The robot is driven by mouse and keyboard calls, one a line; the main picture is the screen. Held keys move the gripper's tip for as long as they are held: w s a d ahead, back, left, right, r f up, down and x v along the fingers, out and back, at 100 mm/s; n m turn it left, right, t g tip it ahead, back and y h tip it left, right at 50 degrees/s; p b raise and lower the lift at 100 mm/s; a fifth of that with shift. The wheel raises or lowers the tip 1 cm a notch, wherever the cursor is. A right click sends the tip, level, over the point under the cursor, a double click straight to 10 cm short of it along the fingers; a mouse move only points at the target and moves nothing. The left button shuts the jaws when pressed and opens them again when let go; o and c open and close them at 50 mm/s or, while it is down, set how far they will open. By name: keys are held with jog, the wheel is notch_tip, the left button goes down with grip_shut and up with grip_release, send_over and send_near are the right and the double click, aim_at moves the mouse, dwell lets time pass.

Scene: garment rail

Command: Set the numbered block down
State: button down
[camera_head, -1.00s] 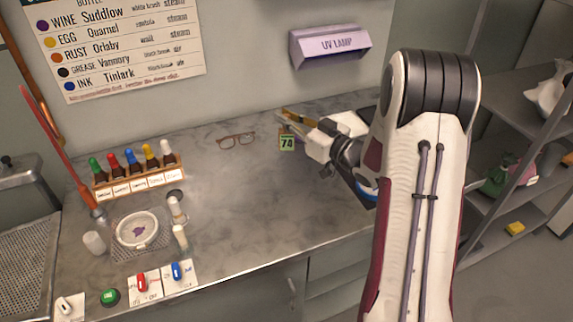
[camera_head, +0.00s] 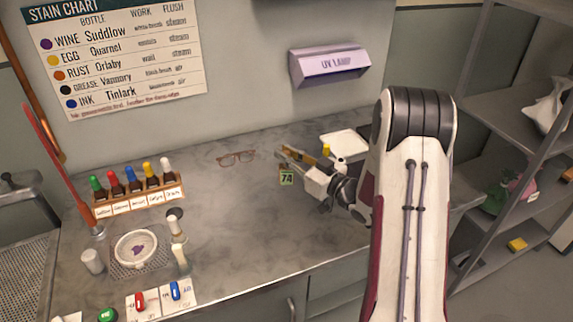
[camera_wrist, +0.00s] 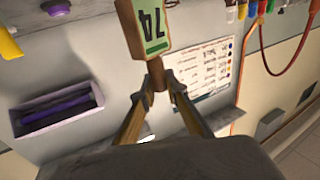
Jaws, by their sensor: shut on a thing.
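The numbered block (camera_head: 287,178) is a small green-faced tag reading 74. In the head view it shows just below and left of my gripper (camera_head: 283,153), above the grey countertop (camera_head: 240,215). In the wrist view the block (camera_wrist: 150,25) shows upside down, its brown stem (camera_wrist: 155,72) pinched between the fingertips of my gripper (camera_wrist: 157,85). My gripper is shut on it. I cannot tell the exact gap between the block and the counter.
Reading glasses (camera_head: 236,158) lie left of the gripper. A white tray (camera_head: 344,142) and a yellow-capped bottle (camera_head: 327,150) stand behind the arm. A bottle rack (camera_head: 140,203) and a round white dish (camera_head: 136,262) are at left. The middle counter is clear.

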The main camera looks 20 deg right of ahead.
aim_at(286, 166)
jog(key=shift+f, duration=0.1)
jog(key=shift+f, duration=1.8)
jog(key=shift+f, duration=0.15)
jog(key=c, duration=2)
grip_release()
jog(key=shift+v, duration=6.05)
jog(key=shift+w, duration=0.15)
